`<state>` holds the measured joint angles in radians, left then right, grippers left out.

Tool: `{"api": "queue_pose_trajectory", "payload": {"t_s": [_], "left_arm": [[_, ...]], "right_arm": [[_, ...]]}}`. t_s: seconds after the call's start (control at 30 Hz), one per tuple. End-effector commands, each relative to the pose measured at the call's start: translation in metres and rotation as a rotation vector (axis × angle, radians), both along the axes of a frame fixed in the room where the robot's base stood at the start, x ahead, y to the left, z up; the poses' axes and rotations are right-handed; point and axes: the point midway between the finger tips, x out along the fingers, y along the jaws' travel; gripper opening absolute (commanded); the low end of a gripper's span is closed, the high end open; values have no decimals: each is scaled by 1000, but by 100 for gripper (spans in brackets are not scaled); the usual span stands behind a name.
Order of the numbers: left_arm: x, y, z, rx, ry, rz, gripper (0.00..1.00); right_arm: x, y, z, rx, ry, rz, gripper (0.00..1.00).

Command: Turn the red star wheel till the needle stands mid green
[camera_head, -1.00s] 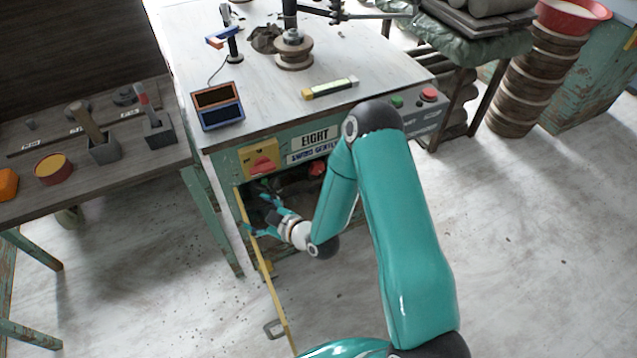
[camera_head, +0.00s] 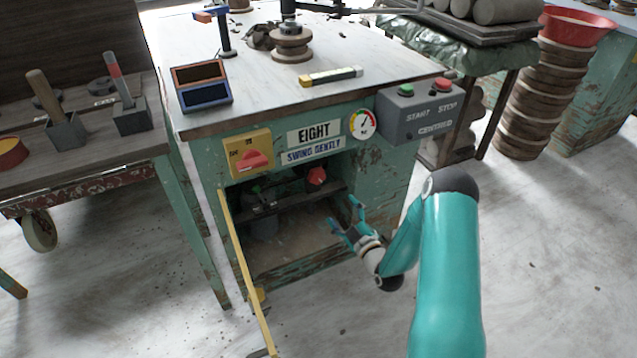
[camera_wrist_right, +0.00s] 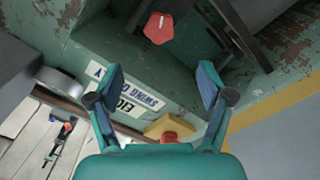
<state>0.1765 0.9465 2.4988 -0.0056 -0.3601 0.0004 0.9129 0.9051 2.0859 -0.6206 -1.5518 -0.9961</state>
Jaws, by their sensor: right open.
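The red star wheel (camera_head: 317,176) sits inside the open front compartment of the green bench, near its top right. It also shows in the right wrist view (camera_wrist_right: 159,28), beyond the fingers. The round gauge (camera_head: 362,124) is on the bench front, right of the labels. It has a pale face and a coloured arc; its needle is too small to read surely. My right gripper (camera_head: 345,218) is open and empty, below and right of the wheel, apart from it. Its two spread fingers show in the wrist view (camera_wrist_right: 165,84). My left gripper is not in view.
A yellow-edged door (camera_head: 245,270) hangs open at the compartment's left. A yellow switch box with a red knob (camera_head: 249,154) is up left of the wheel. A grey START/STOP box (camera_head: 418,112) juts out at the right. The floor in front is clear.

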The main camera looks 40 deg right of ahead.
Motion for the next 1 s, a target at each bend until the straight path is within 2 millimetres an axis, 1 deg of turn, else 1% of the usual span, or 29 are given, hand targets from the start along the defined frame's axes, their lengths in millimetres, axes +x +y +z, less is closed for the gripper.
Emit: {"api": "queue_pose_trajectory", "payload": {"t_s": [0.17,0.5,0.6,0.7,0.8,1.0], "left_arm": [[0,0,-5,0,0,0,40],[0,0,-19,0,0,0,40],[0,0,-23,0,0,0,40],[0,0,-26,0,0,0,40],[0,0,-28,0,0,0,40],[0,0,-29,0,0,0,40]], "right_arm": [[30,-8,0,-3,-4,2,80],[101,-30,0,-2,-5,2,80],[118,-36,-1,-1,-4,0,80],[131,-41,-1,-1,-3,0,80],[141,-44,-1,0,-1,0,80],[148,-46,0,2,0,-1,80]]}}
